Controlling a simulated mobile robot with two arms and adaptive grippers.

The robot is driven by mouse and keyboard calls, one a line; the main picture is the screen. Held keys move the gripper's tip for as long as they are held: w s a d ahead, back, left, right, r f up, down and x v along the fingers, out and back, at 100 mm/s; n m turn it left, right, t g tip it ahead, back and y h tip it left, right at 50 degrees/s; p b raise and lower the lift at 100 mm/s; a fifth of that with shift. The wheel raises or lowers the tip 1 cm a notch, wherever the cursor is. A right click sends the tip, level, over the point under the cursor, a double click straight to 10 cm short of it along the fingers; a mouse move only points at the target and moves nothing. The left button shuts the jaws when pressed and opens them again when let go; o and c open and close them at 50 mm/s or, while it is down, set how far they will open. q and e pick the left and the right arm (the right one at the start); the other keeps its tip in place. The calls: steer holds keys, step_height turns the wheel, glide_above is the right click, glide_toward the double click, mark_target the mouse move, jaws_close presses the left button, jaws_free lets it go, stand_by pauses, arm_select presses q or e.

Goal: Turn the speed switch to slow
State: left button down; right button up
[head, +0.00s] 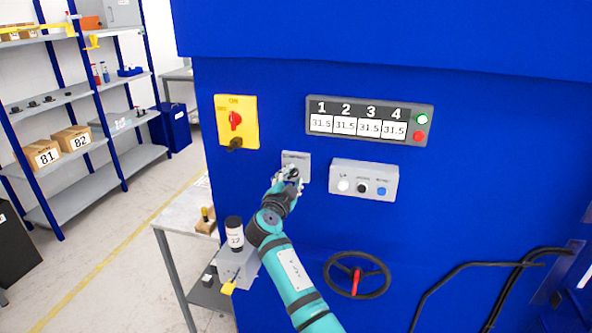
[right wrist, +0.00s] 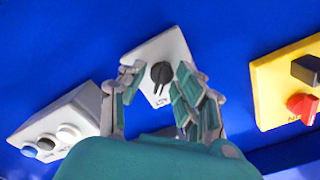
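The speed switch is a black knob (right wrist: 161,73) on a light grey plate (head: 303,162) fixed to the blue machine front. The plate also shows in the right wrist view (right wrist: 165,50). The knob's bar stands nearly upright in the right wrist view, and its lettering is too small or blurred to read. My right gripper (head: 291,175) is at the plate. In the right wrist view my right gripper (right wrist: 160,76) is open, with one finger on each side of the knob and visible gaps between. My left gripper is out of view.
A yellow panel with a red rotary switch (head: 236,119) is at upper left. A grey button box (head: 364,179) sits right of the plate. A display (head: 369,118) is above, a handwheel (head: 357,275) below. A small table (head: 183,213) and shelves (head: 80,165) stand left.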

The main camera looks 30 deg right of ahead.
steer(key=shift+s+a+r, duration=0.1)
steer(key=shift+a+r, duration=0.1)
steer(key=shift+a, duration=0.1)
steer(key=shift+c, duration=0.2)
steer(key=shift+d, duration=0.1)
jaws_close()
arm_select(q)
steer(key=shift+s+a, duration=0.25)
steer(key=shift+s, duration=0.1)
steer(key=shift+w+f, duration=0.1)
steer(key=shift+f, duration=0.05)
arm_select(e)
steer(key=shift+f, duration=0.1)
